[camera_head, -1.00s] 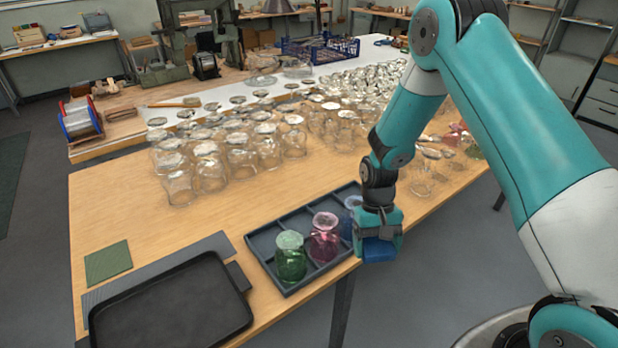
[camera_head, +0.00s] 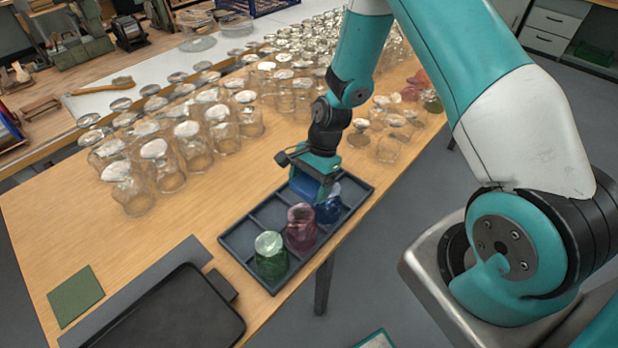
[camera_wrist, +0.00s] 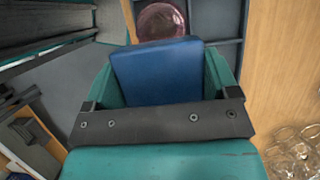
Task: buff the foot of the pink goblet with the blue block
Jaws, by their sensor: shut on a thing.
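The pink goblet (camera_head: 300,230) stands upside down in the dark divided tray (camera_head: 240,262), between a green goblet (camera_head: 271,262) and a blue goblet (camera_head: 328,212). Its round top end also shows in the wrist view (camera_wrist: 160,20), partly hidden by the blue block. My gripper (camera_head: 314,180) is shut on the blue block (camera_wrist: 158,72), which also shows in the head view (camera_head: 302,187). The block is behind and above the pink goblet in the head view. I cannot tell whether it touches the goblet.
Rows of clear upturned glasses (camera_head: 190,150) fill the table behind the tray. A black tray (camera_head: 180,312) and a green square pad (camera_head: 75,296) lie at the left. More glasses (camera_head: 390,145) stand to the right. Bare wood lies left of the divided tray.

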